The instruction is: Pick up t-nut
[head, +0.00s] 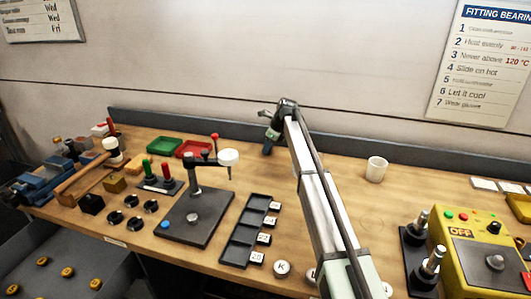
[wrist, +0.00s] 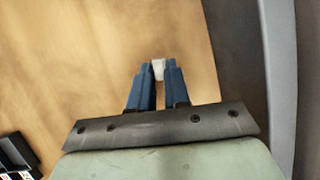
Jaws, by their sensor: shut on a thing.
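My gripper (wrist: 158,70) shows in the wrist view with its two blue fingers close together. They are shut on a small whitish-grey piece, the t-nut (wrist: 158,67), at the fingertips. Only a small part of it shows between the fingers, so its full shape cannot be told. In the head view my gripper (head: 268,145) is at the far side of the bench, and the t-nut cannot be made out there. The wrist view shows bare wood around the fingertips; whether the t-nut touches the bench cannot be told.
The wooden bench (head: 330,190) has a raised grey back edge (head: 400,169). A white cup (head: 376,169) stands right of my arm. A black labelled tray (head: 238,243), a press-like stand (head: 195,218), and green (head: 164,145) and red bins (head: 193,148) lie left. A yellow control box (head: 480,245) stands right.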

